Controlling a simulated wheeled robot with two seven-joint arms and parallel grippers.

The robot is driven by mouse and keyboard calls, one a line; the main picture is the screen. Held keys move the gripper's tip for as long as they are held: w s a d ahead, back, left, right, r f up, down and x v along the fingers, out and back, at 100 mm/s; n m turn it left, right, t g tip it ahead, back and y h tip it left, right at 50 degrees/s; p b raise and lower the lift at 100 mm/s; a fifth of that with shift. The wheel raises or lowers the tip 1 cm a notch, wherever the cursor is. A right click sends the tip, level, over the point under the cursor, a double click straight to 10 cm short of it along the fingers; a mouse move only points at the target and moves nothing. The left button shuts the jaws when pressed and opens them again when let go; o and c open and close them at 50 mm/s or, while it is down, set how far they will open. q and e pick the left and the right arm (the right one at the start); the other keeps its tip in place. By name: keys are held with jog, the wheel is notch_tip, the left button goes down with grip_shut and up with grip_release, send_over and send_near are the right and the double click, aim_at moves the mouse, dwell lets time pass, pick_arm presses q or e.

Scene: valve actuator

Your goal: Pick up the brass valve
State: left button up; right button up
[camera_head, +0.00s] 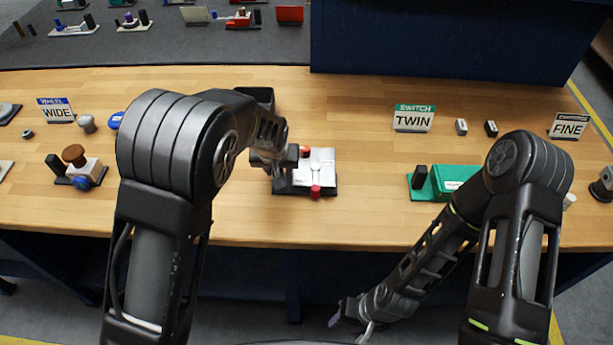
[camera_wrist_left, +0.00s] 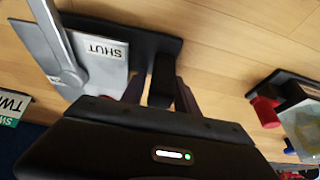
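No clearly brass-coloured valve stands out. The valve stand (camera_head: 322,165) in the middle of the table has a pale face, a grey lever, a red knob and a dark base. In the left wrist view, its pale body (camera_wrist_left: 100,68) bears a SHUT label, with the grey lever (camera_wrist_left: 62,50) beside it. My left gripper (camera_head: 278,162) is at the stand's left side. In the left wrist view its dark fingers (camera_wrist_left: 161,88) lie either side of a black post (camera_wrist_left: 162,72); contact is unclear. My right gripper (camera_head: 350,322) is open and empty, low before the table's front edge.
A stand with a brown knob (camera_head: 73,155) is at left, by the WIDE sign (camera_head: 56,110). A green unit (camera_head: 452,180) stands right, below the TWIN sign (camera_head: 413,118). Bare wood lies between the middle stand and green unit.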

pick_arm(q)
jog(key=shift+c, duration=0.4)
grip_shut()
jog(key=shift+r, duration=0.1)
dwell(0.8)
